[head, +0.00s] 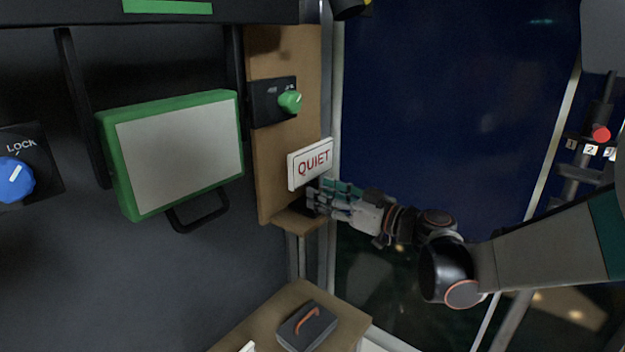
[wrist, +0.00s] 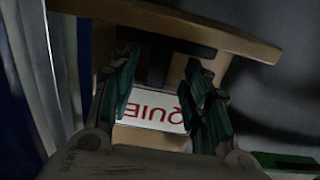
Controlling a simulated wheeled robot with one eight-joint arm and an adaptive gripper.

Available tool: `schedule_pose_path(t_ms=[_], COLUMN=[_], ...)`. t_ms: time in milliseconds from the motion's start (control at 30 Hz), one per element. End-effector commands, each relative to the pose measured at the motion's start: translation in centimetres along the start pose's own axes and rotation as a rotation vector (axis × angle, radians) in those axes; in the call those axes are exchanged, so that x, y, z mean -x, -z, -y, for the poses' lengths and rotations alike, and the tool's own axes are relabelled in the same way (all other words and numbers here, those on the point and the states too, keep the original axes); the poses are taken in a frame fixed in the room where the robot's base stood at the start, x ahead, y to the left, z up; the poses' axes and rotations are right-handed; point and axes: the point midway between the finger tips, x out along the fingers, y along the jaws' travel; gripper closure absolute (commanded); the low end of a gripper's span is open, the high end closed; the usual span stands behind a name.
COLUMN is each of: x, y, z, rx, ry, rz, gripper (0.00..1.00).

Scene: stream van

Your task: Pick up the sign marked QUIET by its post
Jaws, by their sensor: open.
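The QUIET sign (head: 311,163) is a white plate with red letters, standing upright on a small wooden shelf (head: 291,222) against the tan wooden panel. In the wrist view the sign's plate (wrist: 152,108) appears upside down between my fingers, and its dark post (wrist: 158,66) rises to the shelf board (wrist: 190,33). My gripper (head: 322,196) is just below the plate, beside the post, with its fingers open. In the wrist view my gripper's two fingers (wrist: 160,92) lie on either side of the post and plate, with gaps. The head view mostly hides the post behind the fingers.
A green knob (head: 290,101) on a black plate is above the sign. A green-framed white board (head: 180,152) hangs to the left. Below, a wooden surface (head: 350,325) holds a dark box with an orange handle (head: 307,322). A dark blue window is to the right.

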Motion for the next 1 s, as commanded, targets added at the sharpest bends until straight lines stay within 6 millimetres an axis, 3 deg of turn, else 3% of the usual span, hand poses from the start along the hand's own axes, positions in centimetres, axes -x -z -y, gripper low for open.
schedule_pose_path(t_ms=[233, 500, 567, 700, 1000], x=[-3.6, -4.1, -4.1, -4.1, -4.1], y=[0.2, 0.1, 0.1, 0.1, 0.1], z=[-0.2, -0.2, -0.2, -0.2, -0.2], rx=[0.0, 0.0, 0.0, 0.0, 0.0], ry=[0.002, 0.0, 0.0, 0.0, 0.0], rz=[0.0, 0.0, 0.0, 0.0, 0.0], gripper=[0.57, 0.57, 0.68, 1.0, 1.0])
